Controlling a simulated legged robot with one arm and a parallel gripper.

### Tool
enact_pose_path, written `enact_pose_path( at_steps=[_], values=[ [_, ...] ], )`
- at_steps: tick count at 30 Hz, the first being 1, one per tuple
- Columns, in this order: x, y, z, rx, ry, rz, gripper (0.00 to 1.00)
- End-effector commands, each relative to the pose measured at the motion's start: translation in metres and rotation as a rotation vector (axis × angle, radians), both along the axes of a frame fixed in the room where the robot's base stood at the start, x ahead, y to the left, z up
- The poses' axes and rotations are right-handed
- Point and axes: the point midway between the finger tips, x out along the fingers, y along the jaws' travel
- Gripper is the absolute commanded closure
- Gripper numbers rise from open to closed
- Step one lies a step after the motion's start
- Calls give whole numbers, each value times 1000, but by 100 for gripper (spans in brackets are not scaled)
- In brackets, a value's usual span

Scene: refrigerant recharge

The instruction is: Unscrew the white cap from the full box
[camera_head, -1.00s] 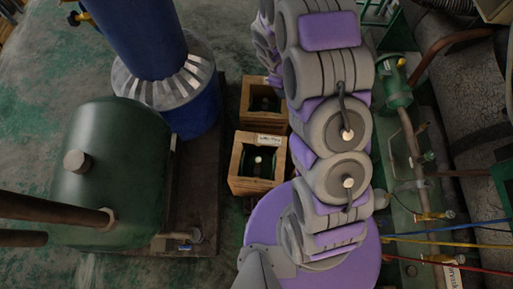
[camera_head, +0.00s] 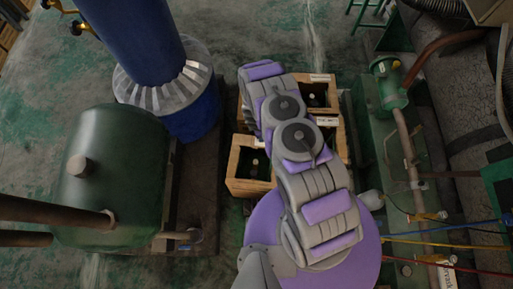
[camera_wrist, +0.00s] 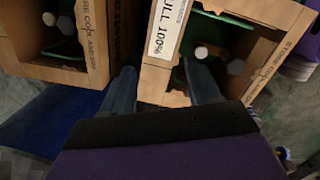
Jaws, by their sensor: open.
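The full box (camera_wrist: 157,82) is a brown open-topped crate in the wrist view, with a white "FULL 100%" label (camera_wrist: 167,28) on its rim. Inside it, a round white cap (camera_wrist: 201,52) shows beside a greyish knob (camera_wrist: 236,66) against a dark interior. My gripper (camera_wrist: 158,72) is open, its two dark fingers apart over the box's near left part. The right fingertip appears just below and left of the cap; I cannot tell the height between them. In the head view my arm covers part of the crates and hides the gripper.
The head view shows several wooden crates (camera_head: 250,187), a green tank (camera_head: 105,180) and blue cylinder (camera_head: 135,40) left, and green piping equipment (camera_head: 388,85) right.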

Motion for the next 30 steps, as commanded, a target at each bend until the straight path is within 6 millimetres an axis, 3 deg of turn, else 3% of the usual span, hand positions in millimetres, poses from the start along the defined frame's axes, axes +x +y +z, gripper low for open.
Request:
enact_pose_path(
  at_steps=[1,6,12,20,30],
  values=[
    [-14,4,-16,6,18,37,39],
    [-47,16,-58,36,50,150,39],
    [-76,19,-86,71,79,232,39],
    [-84,17,-104,86,87,257,39],
    [-84,21,-150,80,87,257,39]
  ],
)
